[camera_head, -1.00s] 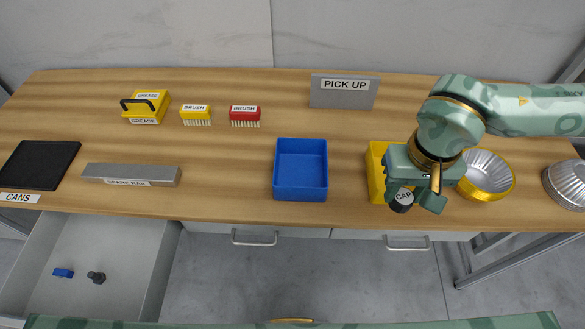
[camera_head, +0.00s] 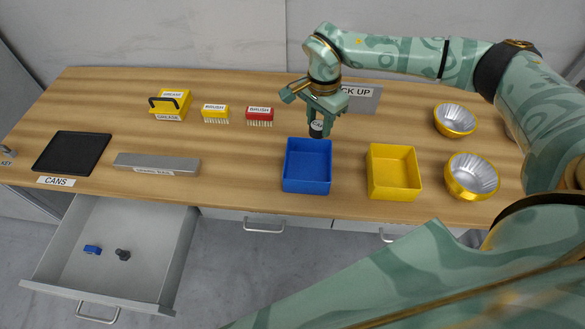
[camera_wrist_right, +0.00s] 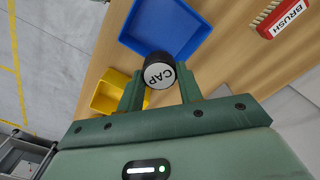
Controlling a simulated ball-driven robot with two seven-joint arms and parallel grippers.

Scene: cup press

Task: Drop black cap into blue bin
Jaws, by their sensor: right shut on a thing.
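The black cap (camera_head: 316,130), with a white "CAP" label on top, is held between the fingers of my right gripper (camera_head: 322,112). It also shows between the fingers in the right wrist view (camera_wrist_right: 158,70). The blue bin (camera_head: 306,188) stands on the table, open at the top. In the head view the cap is just above the bin's far rim; I cannot tell its exact height. In the right wrist view the blue bin (camera_wrist_right: 135,45) lies beyond the cap, partly hidden by it. My left gripper is not in view.
A yellow bin (camera_head: 394,190) stands right of the blue bin. Two metal bowls with yellow rims (camera_head: 470,192) are at the right. A "PICK UP" sign (camera_head: 362,98) stands behind. Red (camera_head: 260,117) and yellow brushes lie left. An open drawer (camera_head: 140,278) juts out front left.

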